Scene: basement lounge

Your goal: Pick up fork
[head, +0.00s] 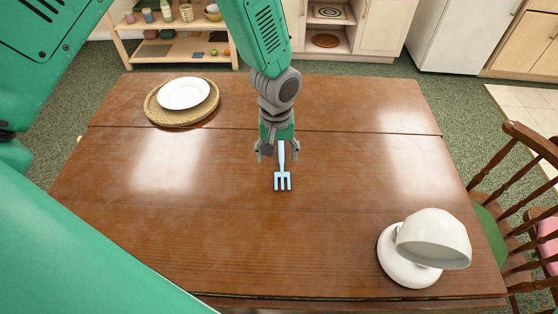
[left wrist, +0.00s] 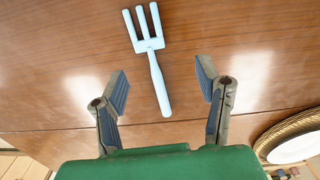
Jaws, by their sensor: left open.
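A light blue fork (head: 282,170) lies flat on the brown wooden table (head: 240,230), its tines toward me in the head view. My left gripper (head: 278,152) is open above the fork's handle, with a finger on each side of it. In the left wrist view the fork (left wrist: 148,55) lies ahead of the two spread fingers, and its handle end reaches toward the gap between the fingertips (left wrist: 160,85). The fingers do not touch it there. The far end of the handle is hidden by my gripper in the head view. My right gripper is not in view.
A white plate (head: 184,93) sits on a woven mat (head: 155,112) at the table's back left. A white lamp (head: 432,240) stands at the front right. Wooden chairs (head: 512,190) are at the right edge. The table around the fork is clear.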

